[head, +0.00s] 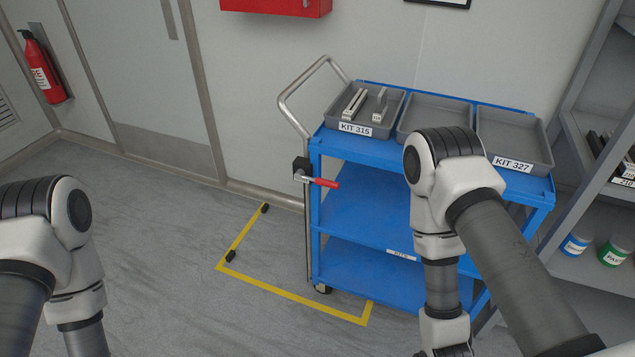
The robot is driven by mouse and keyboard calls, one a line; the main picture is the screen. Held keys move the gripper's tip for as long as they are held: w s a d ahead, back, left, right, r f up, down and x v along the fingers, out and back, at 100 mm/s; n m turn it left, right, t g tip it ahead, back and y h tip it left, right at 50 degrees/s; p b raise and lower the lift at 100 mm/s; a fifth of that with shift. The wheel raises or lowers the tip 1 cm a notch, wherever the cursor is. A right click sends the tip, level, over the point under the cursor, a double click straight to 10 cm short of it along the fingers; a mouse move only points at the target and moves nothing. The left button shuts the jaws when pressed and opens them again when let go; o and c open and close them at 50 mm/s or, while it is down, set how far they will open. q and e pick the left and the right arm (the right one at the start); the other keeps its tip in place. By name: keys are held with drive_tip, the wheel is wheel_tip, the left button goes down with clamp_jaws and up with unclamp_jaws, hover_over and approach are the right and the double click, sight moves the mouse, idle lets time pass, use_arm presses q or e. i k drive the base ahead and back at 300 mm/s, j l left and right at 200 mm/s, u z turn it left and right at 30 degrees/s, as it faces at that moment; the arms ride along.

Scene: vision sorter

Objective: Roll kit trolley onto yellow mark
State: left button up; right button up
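The kit trolley (358,205) is blue with three shelves and stands right of centre in the head view. Its grey push handle (297,88) rises at its left end, with a red-gripped lever (326,183) on a black clamp below it. The yellow mark (290,295) is a taped outline on the floor; the trolley's front left caster is inside its right part. Trolley and mark are partly hidden behind my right arm. My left arm is at the lower left, away from the trolley. My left gripper is out of frame. My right gripper is cut off at the bottom edge.
Grey trays (376,130) sit on the trolley top, the left one holding parts. Two small black blocks (231,256) lie along the mark's left line. A grey shelf unit (590,190) stands close on the right. The floor at left is clear.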

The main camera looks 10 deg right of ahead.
sight(369, 253)
drive_tip(key=z, duration=1)
